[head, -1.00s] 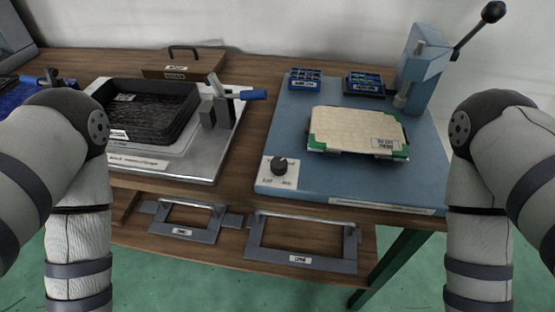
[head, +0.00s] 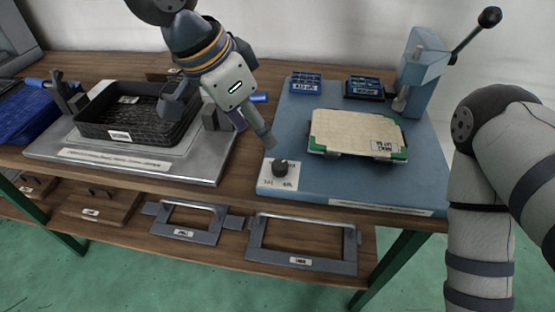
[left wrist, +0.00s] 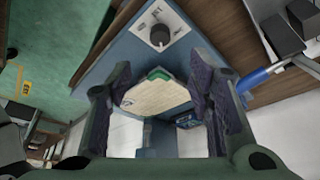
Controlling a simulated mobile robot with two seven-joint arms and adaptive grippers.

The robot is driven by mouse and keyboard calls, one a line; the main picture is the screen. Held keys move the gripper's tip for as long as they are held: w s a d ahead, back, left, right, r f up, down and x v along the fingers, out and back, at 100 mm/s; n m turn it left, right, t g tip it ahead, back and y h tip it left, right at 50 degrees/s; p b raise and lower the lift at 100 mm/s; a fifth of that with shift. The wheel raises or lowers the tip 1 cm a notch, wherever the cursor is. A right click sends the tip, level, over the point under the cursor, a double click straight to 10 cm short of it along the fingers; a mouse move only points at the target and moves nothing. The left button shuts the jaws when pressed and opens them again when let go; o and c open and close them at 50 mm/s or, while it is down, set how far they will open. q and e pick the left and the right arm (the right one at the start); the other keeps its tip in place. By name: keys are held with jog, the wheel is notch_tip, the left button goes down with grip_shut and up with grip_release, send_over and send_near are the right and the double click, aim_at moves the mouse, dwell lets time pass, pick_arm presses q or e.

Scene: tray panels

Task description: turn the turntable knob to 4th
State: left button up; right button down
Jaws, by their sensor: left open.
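The black turntable knob (head: 280,165) stands on a white label plate (head: 264,181) at the near left corner of the blue panel. In the left wrist view, the knob (left wrist: 160,34) shows at the top, beyond the fingertips. My left gripper (head: 219,128) is open and empty, with its fingers spread wide. It is above and to the left of the knob, with one fingertip near the knob in the picture. Its fingers also show in the left wrist view (left wrist: 162,72). The plate's lettering is too small to read. My right arm is at the right, its gripper outside the view.
The blue panel (head: 330,187) carries a tan board with green corners (head: 350,130), blue bins (head: 305,83) and a lever press (head: 425,70). A black tray (head: 100,130) stands on a metal base at the left. Grey frames (head: 302,262) lie on the shelf below.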

aim_at(280, 164)
pick_arm(q)
jog(key=b+x, duration=0.1)
jog(key=x, duration=1.1)
jog(key=shift+a+f+b, duration=0.1)
jog(key=shift+f+b, duration=0.1)
jog(key=shift+b, duration=0.1)
grip_shut()
pick_arm(e)
jog(key=shift+s+f+g, duration=0.4)
jog(key=shift+s+f, duration=0.65)
jog(key=shift+f, duration=0.05)
